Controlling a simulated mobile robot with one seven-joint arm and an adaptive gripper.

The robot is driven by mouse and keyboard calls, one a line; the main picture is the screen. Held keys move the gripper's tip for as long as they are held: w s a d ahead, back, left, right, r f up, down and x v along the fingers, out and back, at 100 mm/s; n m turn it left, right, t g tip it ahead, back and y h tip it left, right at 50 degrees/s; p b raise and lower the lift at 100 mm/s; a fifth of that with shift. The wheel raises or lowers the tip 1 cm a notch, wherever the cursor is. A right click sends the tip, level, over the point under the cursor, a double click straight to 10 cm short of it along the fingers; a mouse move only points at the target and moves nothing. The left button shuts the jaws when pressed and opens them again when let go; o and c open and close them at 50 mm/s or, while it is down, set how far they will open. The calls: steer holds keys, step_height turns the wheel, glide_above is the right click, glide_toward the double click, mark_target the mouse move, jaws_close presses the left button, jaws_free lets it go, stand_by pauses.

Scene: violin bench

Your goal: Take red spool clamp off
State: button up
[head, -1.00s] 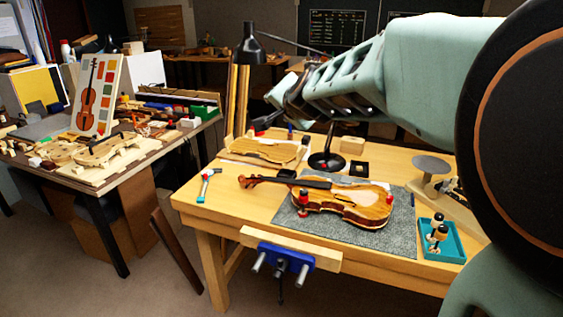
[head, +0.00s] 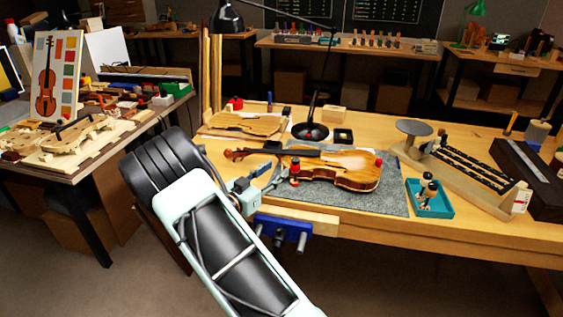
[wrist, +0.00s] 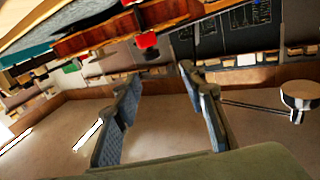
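The violin (head: 335,168) lies on a grey mat (head: 385,204) on the bench. A red spool clamp (head: 294,172) stands upright at its near edge; another red clamp part (head: 378,162) shows at its right end. My gripper (head: 274,176) is just left of the near clamp, apparently apart from it. In the wrist view, my gripper (wrist: 160,78) is open with nothing between its fingers. The violin's edge (wrist: 100,38) crosses the upper left there, with a red clamp end (wrist: 146,40) beyond the fingertips. Which clamp this is, I cannot tell.
A teal tray (head: 443,210) holding spool clamps sits right of the mat. A black lamp base (head: 310,132) stands behind the violin, near a violin body part (head: 240,124). A blue vise (head: 283,228) is on the bench's front edge, below my gripper.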

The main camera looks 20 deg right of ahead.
mark_target(293, 162)
steer(key=x, duration=0.7)
steer(key=s+x, duration=0.1)
steer(key=x, duration=0.2)
steer(key=shift+w+d+f, duration=0.15)
steer(key=shift+d+f, duration=0.2)
steer(key=shift+d, duration=0.2)
jaws_close()
